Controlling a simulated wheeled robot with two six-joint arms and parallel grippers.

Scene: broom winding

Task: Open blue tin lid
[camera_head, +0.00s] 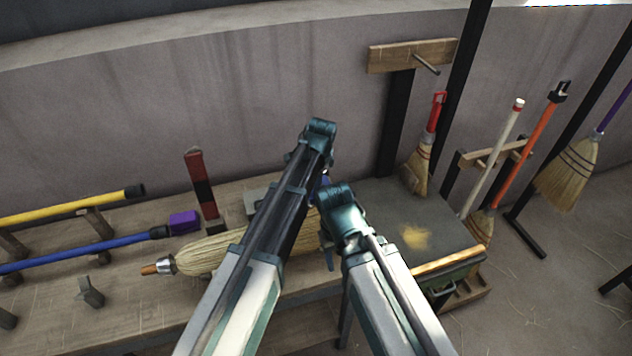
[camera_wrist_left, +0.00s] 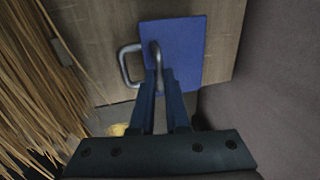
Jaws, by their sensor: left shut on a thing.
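The blue tin lid (camera_wrist_left: 184,45) shows in the left wrist view as a flat blue panel against wood.
A straw broom head (camera_head: 205,250) lies on the wooden bench (camera_head: 130,310), its bristles close on the left in the wrist view (camera_wrist_left: 35,80). A red-black upright block (camera_head: 201,185) stands behind. A dark-topped box (camera_head: 390,215) is at the right. Brooms hang or lean along the wall.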

